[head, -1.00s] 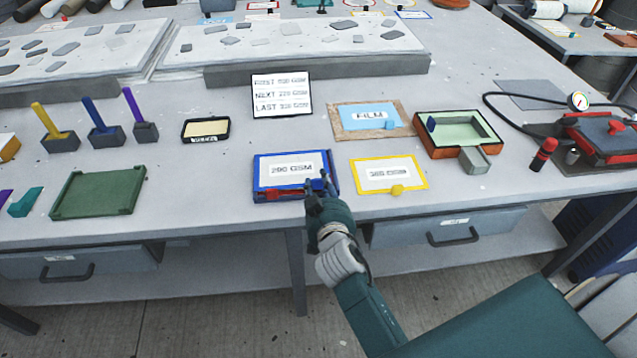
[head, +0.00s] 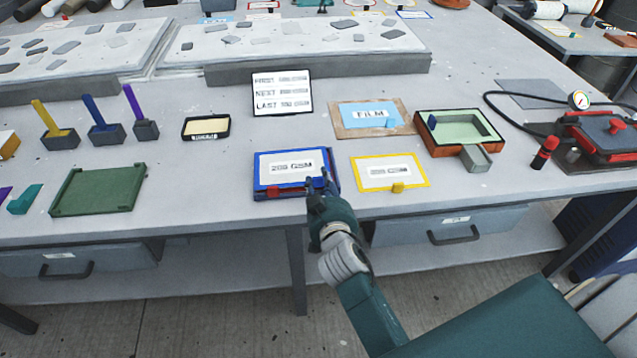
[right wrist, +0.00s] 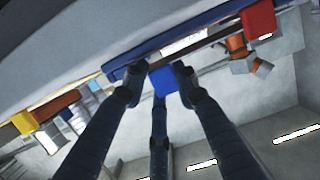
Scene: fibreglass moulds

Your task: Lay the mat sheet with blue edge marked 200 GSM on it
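The blue-edged mat sheet marked 200 GSM (head: 291,168) lies flat at the front of the bench, on or in a blue frame with a red piece (head: 286,189) along its front. My right gripper (head: 318,184) is at the front right corner of this sheet. In the right wrist view a blue tab (right wrist: 164,80) sits among the fingertips of my right gripper (right wrist: 157,88), very close to them; whether they press on it I cannot tell. A red block (right wrist: 258,20) shows beyond. My left gripper is out of view.
A yellow-edged sheet (head: 390,172) lies just right of the gripper. Behind are the FILM sheet (head: 368,113), a sign with FIRST, NEXT and LAST lines (head: 282,94) and an orange-and-green mould (head: 458,127). A green tray (head: 98,190) lies left, with bare bench between.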

